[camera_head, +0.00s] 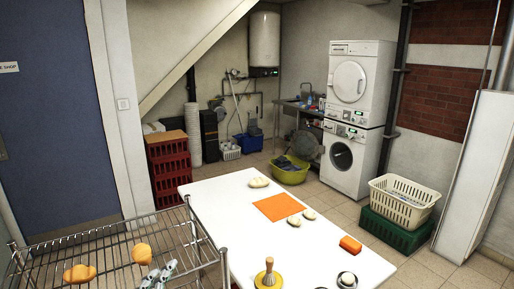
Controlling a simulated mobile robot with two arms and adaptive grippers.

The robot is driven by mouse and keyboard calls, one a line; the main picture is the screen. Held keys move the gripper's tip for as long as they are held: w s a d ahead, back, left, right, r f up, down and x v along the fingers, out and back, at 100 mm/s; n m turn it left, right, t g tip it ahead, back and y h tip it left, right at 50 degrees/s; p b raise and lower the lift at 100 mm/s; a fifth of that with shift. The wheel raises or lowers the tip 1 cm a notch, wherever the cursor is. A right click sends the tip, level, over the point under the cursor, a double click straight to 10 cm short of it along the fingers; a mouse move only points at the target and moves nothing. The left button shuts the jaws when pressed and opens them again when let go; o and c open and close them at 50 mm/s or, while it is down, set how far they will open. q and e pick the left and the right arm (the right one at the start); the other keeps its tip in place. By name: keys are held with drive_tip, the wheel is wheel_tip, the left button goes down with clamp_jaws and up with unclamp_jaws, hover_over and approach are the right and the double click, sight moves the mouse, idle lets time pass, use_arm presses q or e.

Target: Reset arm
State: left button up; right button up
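A silver and black two-part thing (158,274) at the bottom edge, over the wire rack, looks like the fingers of my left gripper. Its two parts lie side by side, and the rest is cut off by the frame. I cannot tell whether it is open or shut, and I see nothing clearly held in it. No arm link shows clearly. I do not see my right gripper.
A wire rack (95,240) at lower left bears orange lumps (80,273). Baskets (403,202) stand right.

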use_arm(q)
drive_tip(key=s+a+f+n+g, duration=0.2)
drive_tip(key=s+f+n+g, duration=0.9)
drive_tip(key=s+f, duration=1.2)
wheel_tip(320, 180, down, 15)
drive_tip(key=s+m+g, duration=0.1)
drive_tip(key=g, duration=0.1)
drive_tip(key=s+f+b, duration=0.1)
drive_tip(key=s+f, duration=0.4)
drive_tip(key=f, duration=0.5)
drive_tip(key=s+f+g+b, duration=0.1)
drive_tip(key=s+f, duration=0.4)
drive_tip(key=f, duration=0.6)
drive_tip(key=shift+a+f+m+g, duration=0.15)
drive_tip(key=shift+a+m+g, duration=0.15)
drive_tip(key=shift+a, duration=0.15)
drive_tip(key=shift+g, duration=0.3)
drive_tip(key=s+f, duration=0.2)
drive_tip(key=s, duration=0.1)
drive_tip(key=s+a+f, duration=0.1)
drive_tip(key=s+f, duration=0.1)
drive_tip(key=s, duration=0.1)
drive_tip(key=s+a+f, duration=0.1)
drive_tip(key=s+f, duration=0.1)
drive_tip(key=s, duration=0.2)
drive_tip(key=shift+f, duration=0.2)
drive_tip(key=shift+c, duration=0.2)
